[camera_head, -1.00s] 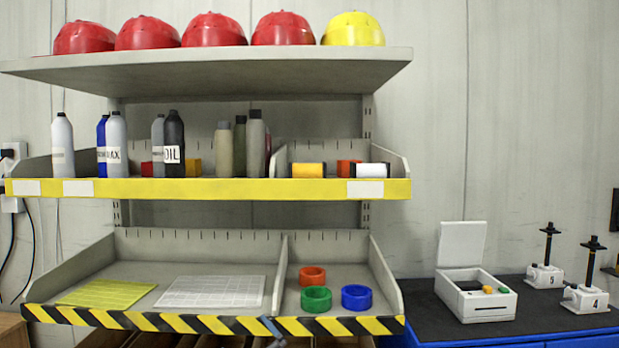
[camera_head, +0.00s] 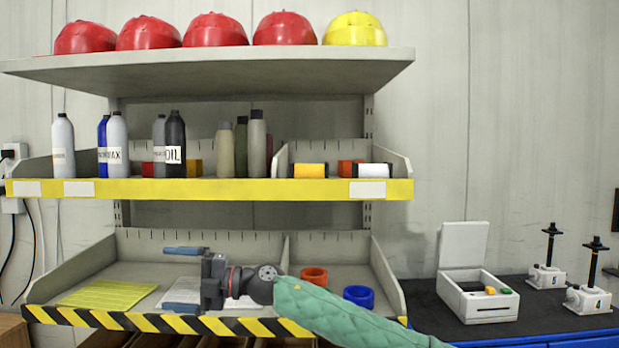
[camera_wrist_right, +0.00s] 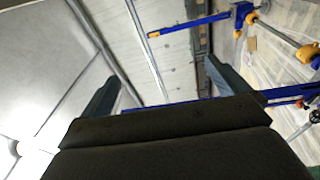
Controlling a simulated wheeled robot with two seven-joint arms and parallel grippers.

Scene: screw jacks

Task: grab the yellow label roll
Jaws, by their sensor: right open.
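The yellow label roll (camera_head: 309,171) lies on its side on the middle shelf, in the right-hand compartment, with a black end facing right. My right gripper (camera_head: 168,279) is in front of the lower shelf, below and to the left of the roll, its fingers pointing left. It is open, with nothing visible between its fingers. In the right wrist view the open fingers (camera_wrist_right: 165,80) show too, with the room behind them and no roll. My left gripper is not in view.
A white roll (camera_head: 365,171) and an orange-red item (camera_head: 347,167) sit right of the yellow roll. Bottles stand to its left. The yellow shelf lip (camera_head: 250,188) runs in front. Blue (camera_head: 358,295) and orange (camera_head: 314,275) rings lie on the lower shelf.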

